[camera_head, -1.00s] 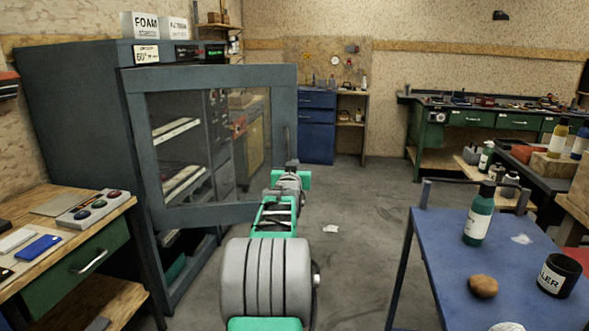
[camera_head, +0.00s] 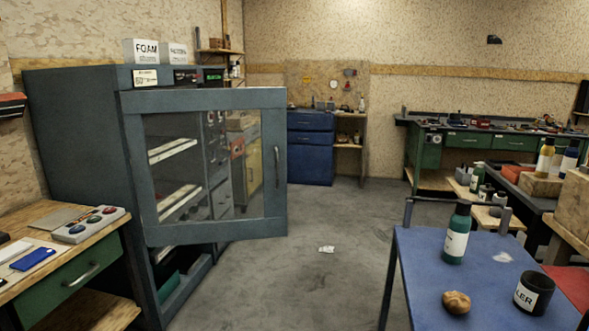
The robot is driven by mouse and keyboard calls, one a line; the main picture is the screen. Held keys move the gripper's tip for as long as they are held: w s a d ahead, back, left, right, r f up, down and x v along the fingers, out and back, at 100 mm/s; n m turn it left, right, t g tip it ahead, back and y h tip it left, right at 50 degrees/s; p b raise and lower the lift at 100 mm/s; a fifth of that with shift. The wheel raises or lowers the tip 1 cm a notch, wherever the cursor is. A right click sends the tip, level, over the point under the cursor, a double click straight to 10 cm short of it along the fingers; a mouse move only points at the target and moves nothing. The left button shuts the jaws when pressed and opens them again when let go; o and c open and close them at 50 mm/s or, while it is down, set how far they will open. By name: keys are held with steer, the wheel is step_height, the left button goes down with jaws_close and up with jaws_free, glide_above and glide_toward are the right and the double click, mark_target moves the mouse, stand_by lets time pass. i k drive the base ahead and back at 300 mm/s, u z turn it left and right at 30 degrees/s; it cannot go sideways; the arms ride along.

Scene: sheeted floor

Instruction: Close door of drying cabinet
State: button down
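The drying cabinet (camera_head: 80,150) is a tall dark grey cabinet at the left. Its glazed, grey-framed door (camera_head: 200,239) stands open, swung out from the cabinet front and facing me. The vertical door handle (camera_head: 277,160) is near the door's right, free edge. Pale shelves show through the glass, and a dark, open lower part of the cabinet shows below the door. My gripper is not in view.
A wooden bench with a green drawer (camera_head: 75,280) stands close at the left, beside the cabinet. A blue table (camera_head: 420,262) with a bottle, a brown lump and a black cup is at the right. Grey floor (camera_head: 300,285) lies clear between, except for a white scrap (camera_head: 326,249).

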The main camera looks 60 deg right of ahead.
mark_target(271, 101)
steer(key=z, duration=1.3)
steer(key=i, duration=1.9)
steer(key=u, duration=0.1)
